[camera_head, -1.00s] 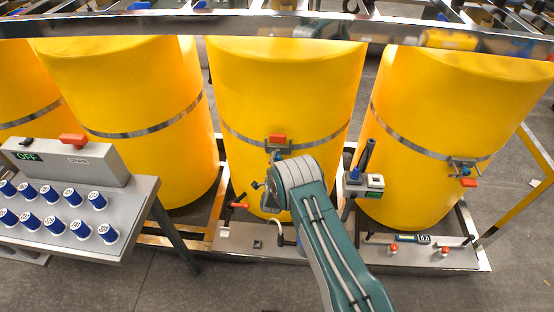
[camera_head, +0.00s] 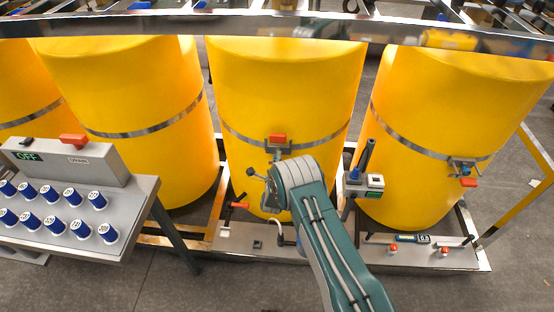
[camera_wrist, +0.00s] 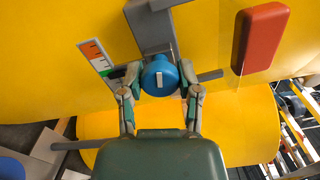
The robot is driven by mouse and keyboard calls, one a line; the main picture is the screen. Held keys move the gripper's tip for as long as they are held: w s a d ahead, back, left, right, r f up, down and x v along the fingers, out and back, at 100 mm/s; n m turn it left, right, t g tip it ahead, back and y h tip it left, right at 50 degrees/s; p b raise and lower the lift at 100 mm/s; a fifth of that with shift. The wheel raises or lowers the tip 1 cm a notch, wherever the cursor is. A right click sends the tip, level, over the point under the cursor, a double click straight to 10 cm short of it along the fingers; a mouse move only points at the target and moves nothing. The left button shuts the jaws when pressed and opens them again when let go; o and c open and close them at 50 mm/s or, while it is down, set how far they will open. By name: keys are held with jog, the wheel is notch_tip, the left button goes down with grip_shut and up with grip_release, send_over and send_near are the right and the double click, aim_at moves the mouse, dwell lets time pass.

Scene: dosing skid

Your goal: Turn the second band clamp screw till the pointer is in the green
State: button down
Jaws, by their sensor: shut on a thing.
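In the wrist view my gripper (camera_wrist: 161,92) has its two fingers closed around a blue round screw head (camera_wrist: 160,76) with a white mark on its face. The screw sits below a grey clamp bracket (camera_wrist: 152,28) on a yellow drum. A small scale (camera_wrist: 97,56) with orange-red, white and green parts lies left of the screw; its green end is lowest and nearest my left finger. I cannot make out the pointer clearly. In the head view the clamp (camera_head: 278,148) is on the middle drum's steel band, and my arm hides most of the gripper and screw.
A red block (camera_wrist: 262,36) is right of the bracket. Other yellow drums (camera_head: 130,90) stand either side. A panel with several blue knobs (camera_head: 72,230) is at left. A steel rail (camera_head: 180,25) crosses above. A grey device (camera_head: 364,182) stands right of my arm.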

jog(key=shift+d+f+m, duration=0.2)
jog(key=shift+f+m, duration=0.1)
jog(key=shift+m, duration=0.6)
jog(key=shift+s+f, duration=0.1)
jog(key=shift+c, duration=1.5)
grip_release()
jog(key=shift+a+r, duration=0.1)
jog(key=shift+r, duration=0.1)
jog(key=s, duration=1.1)
jog(key=shift+s+a, duration=0.2)
jog(key=shift+s, duration=0.2)
jog(key=shift+f, duration=0.1)
